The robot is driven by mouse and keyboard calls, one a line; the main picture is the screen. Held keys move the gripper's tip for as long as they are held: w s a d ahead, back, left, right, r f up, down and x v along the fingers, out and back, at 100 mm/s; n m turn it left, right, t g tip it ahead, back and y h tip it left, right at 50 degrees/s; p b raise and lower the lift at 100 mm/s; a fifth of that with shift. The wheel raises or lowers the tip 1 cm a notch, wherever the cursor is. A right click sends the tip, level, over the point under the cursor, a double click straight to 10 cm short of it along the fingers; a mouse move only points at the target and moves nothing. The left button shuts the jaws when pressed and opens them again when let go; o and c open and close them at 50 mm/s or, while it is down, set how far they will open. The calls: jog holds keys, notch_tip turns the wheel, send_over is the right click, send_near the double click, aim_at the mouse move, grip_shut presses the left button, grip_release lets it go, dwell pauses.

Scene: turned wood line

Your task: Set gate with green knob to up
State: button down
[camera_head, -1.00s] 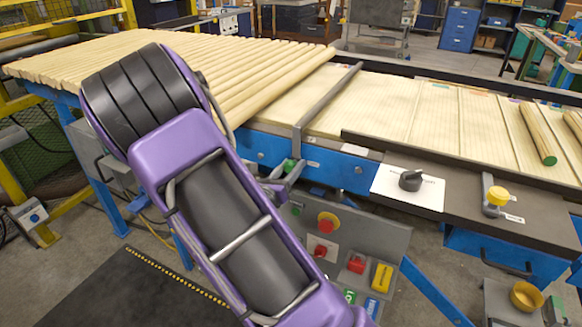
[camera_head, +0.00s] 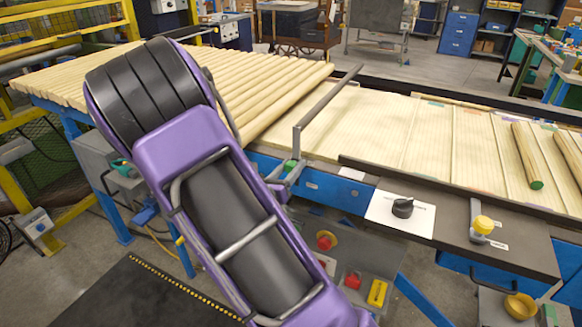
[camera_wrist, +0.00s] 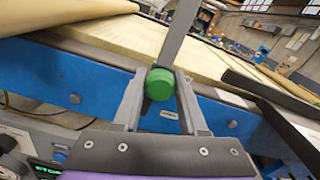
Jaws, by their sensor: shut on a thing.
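The gate is a grey bar (camera_head: 330,100) reaching across the front of the slatted bed, with an upright leg at its near end. Its green knob (camera_head: 290,165) is at the foot of that leg. In the wrist view the round green knob (camera_wrist: 159,84) sits between the two fingers of my gripper (camera_wrist: 160,92), with the grey leg (camera_wrist: 176,38) rising behind it. My gripper (camera_head: 284,180) is shut on the knob. In the head view the bar's far end stands slightly above the far rail. My purple arm hides part of the near side.
Turned wood rods (camera_head: 255,95) lie side by side left of the gate. A black rotary knob (camera_head: 403,208) and a yellow knob (camera_head: 482,224) are on the near ledge at right. Two loose rods lie at right.

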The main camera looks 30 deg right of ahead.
jog(key=shift+d+r, duration=0.1)
jog(key=shift+r, duration=0.2)
jog(key=shift+c, duration=2.3)
grip_release()
jog(key=shift+f, duration=0.1)
jog(key=v, duration=1.7)
jog(key=shift+a, duration=0.25)
jog(key=shift+s+f, duration=0.15)
